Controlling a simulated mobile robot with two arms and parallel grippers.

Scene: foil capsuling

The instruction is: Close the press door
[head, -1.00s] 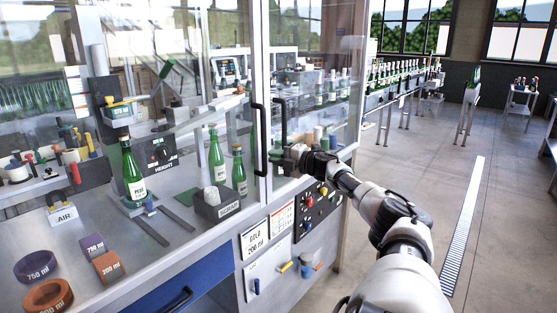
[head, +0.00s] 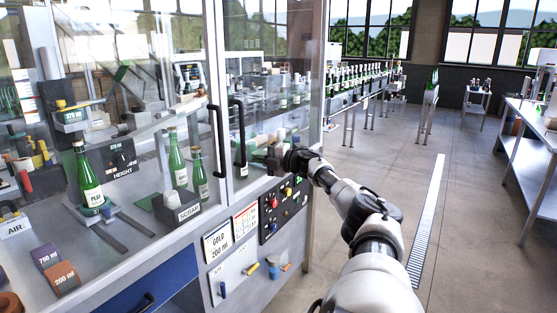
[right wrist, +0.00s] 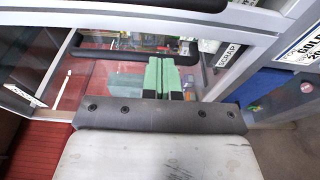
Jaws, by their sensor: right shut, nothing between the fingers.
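The press has two clear glass panels, a left one (head: 150,70) and a right one (head: 285,70), meeting at a pale upright frame. Each carries a black vertical bar handle, the left handle (head: 217,145) and the right handle (head: 238,135). The panels look in line; I cannot tell whether a small gap remains. My right gripper (head: 274,157) is shut and empty, right of the right handle and apart from it in the head view. In the right wrist view its green fingers (right wrist: 170,76) are together, with a dark handle bar (right wrist: 120,55) beyond. My left gripper is out of view.
Behind the glass stand green bottles (head: 90,182) and a scrap box (head: 177,207). Below the right panel is a button panel (head: 283,210). A bottle conveyor (head: 345,97) runs behind, and a steel table (head: 530,150) stands at right. The floor between is clear.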

